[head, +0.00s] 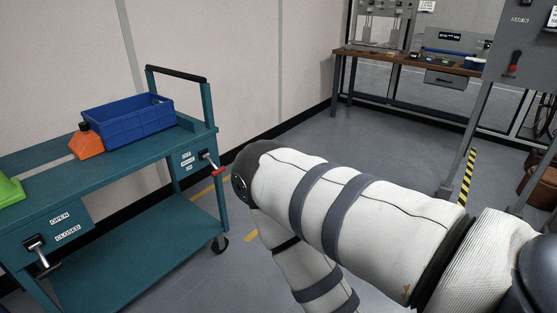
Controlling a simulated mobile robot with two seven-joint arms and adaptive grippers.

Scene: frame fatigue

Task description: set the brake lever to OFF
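A small lever with a red grip (215,168) sits on a teal panel at the right end of the teal cart (120,157). Another lever (39,252) with a dark knob and pale handle is on the cart's front left panel, beside labels OPEN and CLOSED. My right arm, in white padding, comes in from the right and bends beside the cart; its gripper is not in view. My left gripper is not in view either.
A blue crate (128,118), an orange container (86,142) and a green object (9,190) stand on the cart's top. A workbench (407,60) is at the back. A grey cabinet (520,60) with a red-handled control stands right. Floor behind my arm is clear.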

